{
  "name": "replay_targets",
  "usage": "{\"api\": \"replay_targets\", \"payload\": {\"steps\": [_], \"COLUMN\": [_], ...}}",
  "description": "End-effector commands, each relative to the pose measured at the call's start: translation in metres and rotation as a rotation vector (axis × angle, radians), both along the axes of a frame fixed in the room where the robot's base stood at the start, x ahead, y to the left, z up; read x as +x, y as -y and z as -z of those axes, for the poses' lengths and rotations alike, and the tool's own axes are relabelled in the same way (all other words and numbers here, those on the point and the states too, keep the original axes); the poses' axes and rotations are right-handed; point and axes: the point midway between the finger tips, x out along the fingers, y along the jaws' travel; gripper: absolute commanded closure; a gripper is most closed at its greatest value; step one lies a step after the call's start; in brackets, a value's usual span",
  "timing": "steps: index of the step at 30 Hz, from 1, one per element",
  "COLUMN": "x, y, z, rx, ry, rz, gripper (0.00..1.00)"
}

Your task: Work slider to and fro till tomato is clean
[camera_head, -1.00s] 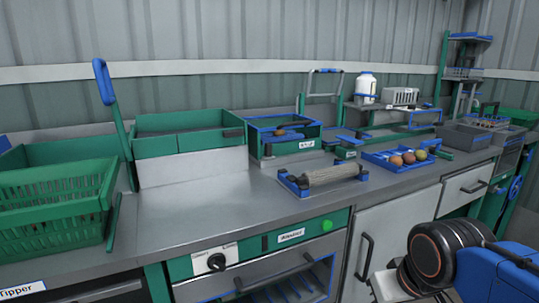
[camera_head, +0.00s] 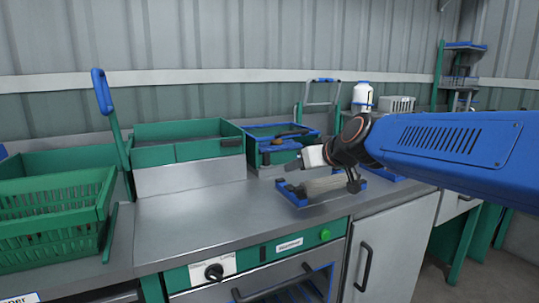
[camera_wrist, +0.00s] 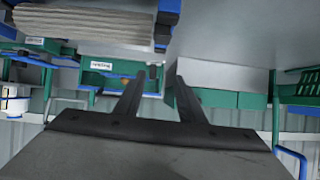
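A green box with a blue frame on top (camera_head: 262,152) stands at the back of the counter. A brownish thing (camera_head: 290,134) shows at its top; I cannot tell whether this is the tomato, and the slider is not clearly made out. My gripper (camera_head: 288,164) is in front of this box, partly covering it. In the wrist view my gripper (camera_wrist: 160,68) has its two dark fingers apart with nothing between them. The box's labelled front (camera_wrist: 101,66) shows beyond them, upside down.
Green bins (camera_head: 180,140) and a green crate (camera_head: 55,205) stand to the left. The steel counter (camera_head: 190,215) is clear in front. A white bottle (camera_head: 362,97) stands behind my arm.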

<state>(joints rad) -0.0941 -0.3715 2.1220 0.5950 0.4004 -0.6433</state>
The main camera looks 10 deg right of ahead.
Motion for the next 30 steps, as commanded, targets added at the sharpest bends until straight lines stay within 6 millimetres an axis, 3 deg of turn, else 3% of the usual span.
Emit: {"api": "replay_targets", "payload": {"steps": [3,9,16,30], "x": [0.035,0.058,0.077,0.142], "y": [-0.006,-0.009,-0.015,-0.036], "z": [-0.023,-0.037,-0.028,0.001], "rx": [0.004,0.004,0.004,0.004], "ry": [0.069,0.115,0.113,0.113], "rz": [0.005,0.014,0.014,0.014], "gripper": [0.64,0.64,0.64,0.64]}}
